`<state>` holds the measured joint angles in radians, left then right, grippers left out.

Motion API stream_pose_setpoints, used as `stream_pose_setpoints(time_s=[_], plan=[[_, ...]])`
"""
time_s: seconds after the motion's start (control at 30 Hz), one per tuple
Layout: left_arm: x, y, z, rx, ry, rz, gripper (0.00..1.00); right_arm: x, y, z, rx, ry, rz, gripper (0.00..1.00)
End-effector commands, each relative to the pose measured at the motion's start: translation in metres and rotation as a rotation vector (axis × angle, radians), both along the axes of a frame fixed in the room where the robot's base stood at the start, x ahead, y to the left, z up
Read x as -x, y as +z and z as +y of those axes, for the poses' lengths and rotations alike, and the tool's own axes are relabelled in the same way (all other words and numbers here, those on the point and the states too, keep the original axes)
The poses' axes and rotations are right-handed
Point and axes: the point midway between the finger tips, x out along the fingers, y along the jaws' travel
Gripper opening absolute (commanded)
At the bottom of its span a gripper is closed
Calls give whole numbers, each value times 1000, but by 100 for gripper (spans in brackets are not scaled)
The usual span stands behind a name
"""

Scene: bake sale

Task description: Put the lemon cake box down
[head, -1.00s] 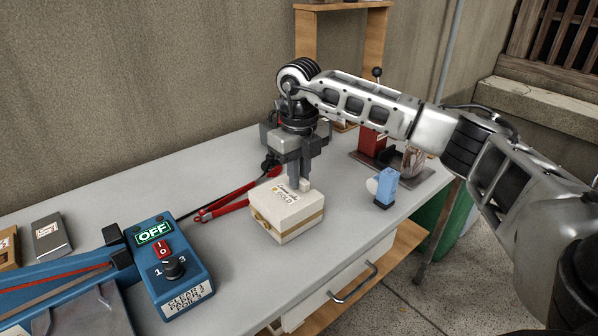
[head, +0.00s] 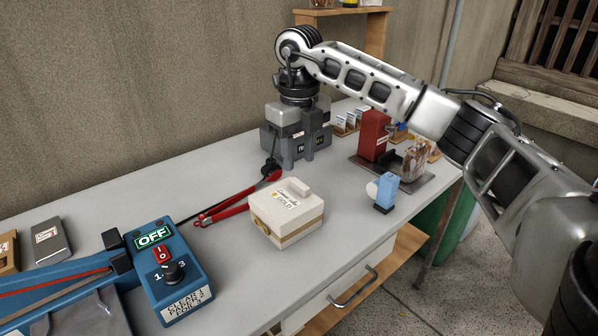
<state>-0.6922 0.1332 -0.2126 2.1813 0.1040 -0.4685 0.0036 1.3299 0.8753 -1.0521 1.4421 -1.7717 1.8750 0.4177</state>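The lemon cake box (head: 287,226) is a white box with a gold band, a label reading "GOLD" and a small raised handle on its lid. It sits upright and flat on the grey table, left of the blue bottle-like object, with nothing touching it. My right gripper (head: 298,160) hangs pointing down, behind and above the box, clear of its handle. Its fingers look apart, with nothing between them, though they blend with grey objects behind. My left gripper is not in view.
Red-handled pliers-like tool (head: 237,199) lies left of the box. A blue machine (head: 172,262) showing "OFF" stands at the front left. A small blue object (head: 387,188) stands to the right, with a red device (head: 373,136) behind it. Table (head: 345,245) is bare in front of the box.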

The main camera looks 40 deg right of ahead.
Motion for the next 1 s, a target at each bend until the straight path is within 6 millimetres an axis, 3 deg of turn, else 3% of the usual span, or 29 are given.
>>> stream_pose_setpoints(time_s=[0.1, 0.33, 1.0], plan=[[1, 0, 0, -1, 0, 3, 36, -1, 27, 1, 0, 0, -4, 36], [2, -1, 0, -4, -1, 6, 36, 0, 56, 0, 0, 0, 0, 36], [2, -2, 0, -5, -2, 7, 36, 0, 61, 0, 0, 0, 1, 36]])
